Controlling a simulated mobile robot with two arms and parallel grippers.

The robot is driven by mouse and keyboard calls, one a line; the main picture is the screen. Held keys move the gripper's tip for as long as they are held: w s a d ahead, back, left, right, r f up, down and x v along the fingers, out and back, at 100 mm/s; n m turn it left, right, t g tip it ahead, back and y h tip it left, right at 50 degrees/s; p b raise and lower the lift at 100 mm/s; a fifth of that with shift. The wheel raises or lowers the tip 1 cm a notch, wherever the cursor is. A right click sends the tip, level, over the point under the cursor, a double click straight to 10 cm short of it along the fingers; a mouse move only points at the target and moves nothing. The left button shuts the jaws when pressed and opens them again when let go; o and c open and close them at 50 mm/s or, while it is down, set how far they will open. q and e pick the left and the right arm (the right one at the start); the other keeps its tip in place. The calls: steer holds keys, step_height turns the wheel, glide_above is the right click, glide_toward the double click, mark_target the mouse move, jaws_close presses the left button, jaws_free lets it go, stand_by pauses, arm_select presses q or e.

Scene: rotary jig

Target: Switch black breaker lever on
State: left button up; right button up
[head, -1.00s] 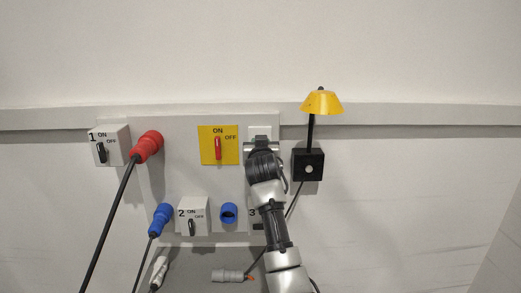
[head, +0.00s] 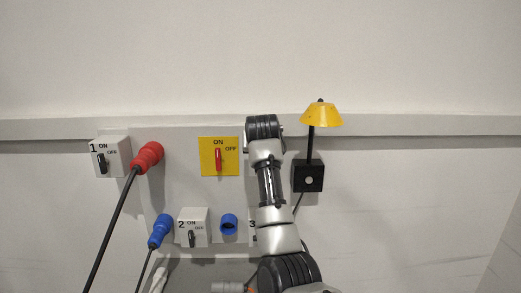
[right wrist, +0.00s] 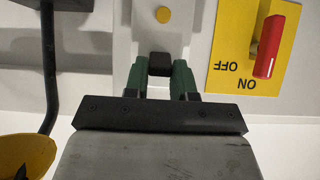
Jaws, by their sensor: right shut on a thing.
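In the right wrist view, which is upside down, my right gripper (right wrist: 160,78) is shut on the small black breaker lever (right wrist: 160,62), with a green finger on each side. The lever stands on a white breaker housing (right wrist: 142,25) with a round yellow button (right wrist: 162,14). In the head view, my right arm covers the lever and most of its housing, and the fingertips are hidden. Whether the lever points to on or off cannot be read. My left gripper is not in view.
A yellow plate with a red switch (head: 218,160) is just left of my arm. A yellow lamp (head: 321,114) on a black box (head: 308,177) is close on the right. Switch boxes 1 (head: 110,157) and 2 (head: 194,228) and red (head: 148,155) and blue (head: 161,228) plugs lie further left.

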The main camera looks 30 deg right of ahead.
stand_by(0.3)
steer(key=o, duration=0.9)
steer(key=b+v, duration=0.5)
steer(key=v, duration=0.5)
steer(key=shift+s+a+r, duration=0.1)
steer(key=shift+s+r, duration=0.05)
steer(key=shift+s, duration=0.1)
